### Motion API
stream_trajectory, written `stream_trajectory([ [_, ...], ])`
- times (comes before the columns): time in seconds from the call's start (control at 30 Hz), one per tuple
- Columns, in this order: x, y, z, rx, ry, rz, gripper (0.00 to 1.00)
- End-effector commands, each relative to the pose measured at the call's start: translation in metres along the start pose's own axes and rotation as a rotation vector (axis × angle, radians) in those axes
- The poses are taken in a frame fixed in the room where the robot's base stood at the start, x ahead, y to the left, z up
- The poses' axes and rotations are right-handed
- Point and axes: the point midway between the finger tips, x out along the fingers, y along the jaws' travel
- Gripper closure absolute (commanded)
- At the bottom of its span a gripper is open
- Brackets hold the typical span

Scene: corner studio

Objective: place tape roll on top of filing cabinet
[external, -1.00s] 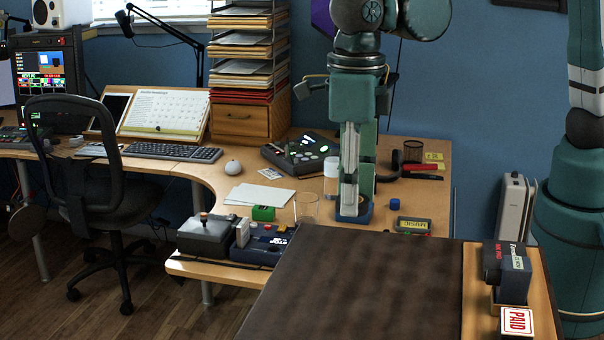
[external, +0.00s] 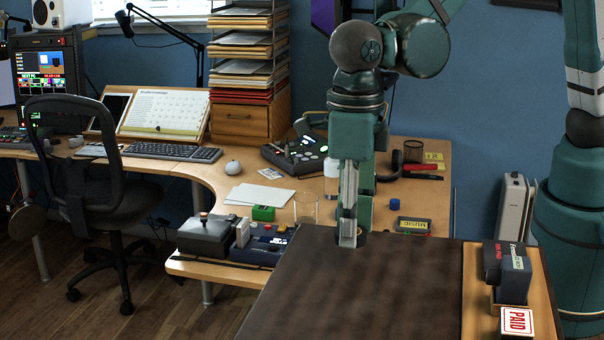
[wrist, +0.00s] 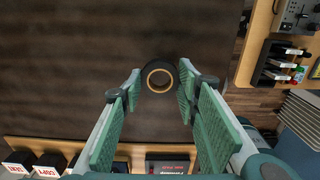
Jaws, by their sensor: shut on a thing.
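The tape roll (wrist: 159,64) is a dark ring with a tan core. In the wrist view it sits between my two fingertips, with the pads against its sides. My gripper (external: 349,242) points down and is shut on the roll, low at the far edge of the dark brown surface (external: 370,285). In the external view the roll is hard to make out against that surface. I cannot tell if it touches anything below. A wooden drawer unit (external: 240,121) stands at the back; I cannot tell whether it is the filing cabinet.
Stamps (external: 516,321) and dark boxes (external: 507,262) stand on a wooden strip right of the brown surface. A clear glass (external: 306,208), a blue cap (external: 395,204) and a music cassette (external: 412,225) are near my gripper. Paper trays (external: 245,68) are stacked on the drawer unit. The brown surface is clear.

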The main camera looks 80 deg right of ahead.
Motion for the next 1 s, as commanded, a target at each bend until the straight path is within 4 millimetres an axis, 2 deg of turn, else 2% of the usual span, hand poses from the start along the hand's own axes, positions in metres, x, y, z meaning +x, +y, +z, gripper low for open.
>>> stream_trajectory([
  [0.4, 0.037, 0.000, 0.000, 0.000, 0.000, 0.000, 0.80],
  [0.9, 0.043, 0.000, 0.000, 0.000, 0.000, 0.000, 0.80],
  [0.93, 0.043, 0.000, 0.000, 0.000, 0.000, 0.000, 0.67],
  [1.0, 0.042, 0.000, 0.000, 0.000, 0.000, 0.000, 0.57],
])
